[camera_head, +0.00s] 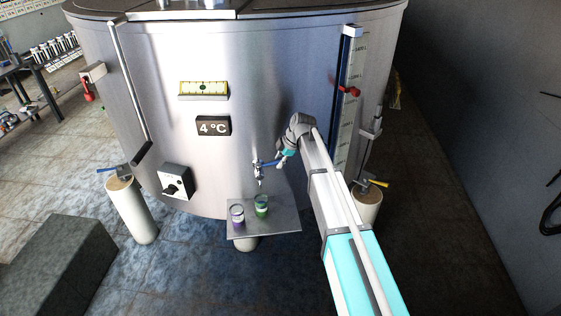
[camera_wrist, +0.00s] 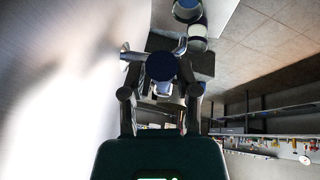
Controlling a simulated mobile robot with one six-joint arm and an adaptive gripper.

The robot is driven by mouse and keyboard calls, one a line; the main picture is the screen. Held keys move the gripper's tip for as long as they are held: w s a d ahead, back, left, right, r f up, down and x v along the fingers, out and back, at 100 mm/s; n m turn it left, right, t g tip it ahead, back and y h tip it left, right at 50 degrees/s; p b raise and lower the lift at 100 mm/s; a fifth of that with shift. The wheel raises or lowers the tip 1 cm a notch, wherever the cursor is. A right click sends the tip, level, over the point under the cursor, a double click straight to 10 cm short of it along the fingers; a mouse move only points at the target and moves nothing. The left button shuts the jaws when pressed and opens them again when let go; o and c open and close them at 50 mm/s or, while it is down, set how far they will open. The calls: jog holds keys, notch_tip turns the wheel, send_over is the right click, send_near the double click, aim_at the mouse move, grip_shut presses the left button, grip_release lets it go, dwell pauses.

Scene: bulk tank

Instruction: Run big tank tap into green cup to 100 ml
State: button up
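The big tank (camera_head: 270,80) fills the middle of the head view. Its small tap (camera_head: 258,172) with a blue handle sticks out low on the front wall. The green cup (camera_head: 262,207) stands upright on a metal shelf (camera_head: 280,222), roughly below the tap. My gripper (camera_head: 279,160) is beside the tap's handle, on its right. In the wrist view my gripper (camera_wrist: 157,62) has its fingers apart, with a round dark blue part (camera_wrist: 160,67) showing between them. I cannot tell whether they touch it. Flow from the tap and the cup's level are too small to tell.
A purple cup (camera_head: 237,216) stands left of the green cup on the same shelf. A black knob box (camera_head: 176,182), a temperature display (camera_head: 213,126) and a level gauge (camera_head: 350,90) are on the tank. A grey block (camera_head: 58,262) lies at lower left. The floor front of the shelf is clear.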

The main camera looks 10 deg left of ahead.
jog(key=shift+o, duration=1)
jog(key=shift+a, duration=0.1)
